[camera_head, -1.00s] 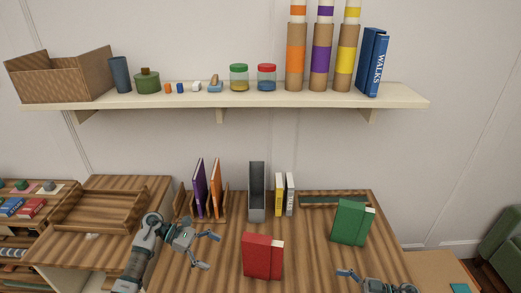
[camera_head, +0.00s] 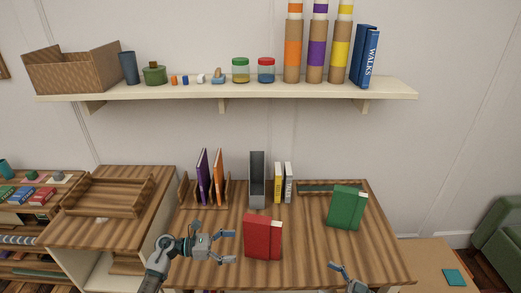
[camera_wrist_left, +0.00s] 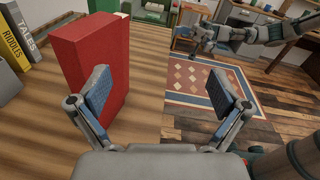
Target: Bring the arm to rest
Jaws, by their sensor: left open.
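My left gripper (camera_head: 234,247) is open and empty, just left of a standing red book (camera_head: 262,238) in the head view. In the left wrist view, my left gripper (camera_wrist_left: 161,88) shows its two blue-padded fingers spread wide. The red book (camera_wrist_left: 88,65) stands upright behind the left finger there, and I cannot tell whether they touch. My right gripper (camera_head: 347,279) is at the bottom edge of the head view, partly cut off. My right arm also shows at the top right of the left wrist view.
A green book (camera_head: 344,207) stands at the table's right. A rack with a purple book (camera_head: 203,178) and an orange book (camera_head: 218,178), a grey holder (camera_head: 257,180) and yellow and white books stand along the back. A wooden tray (camera_head: 107,196) is left. A loaded shelf hangs above.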

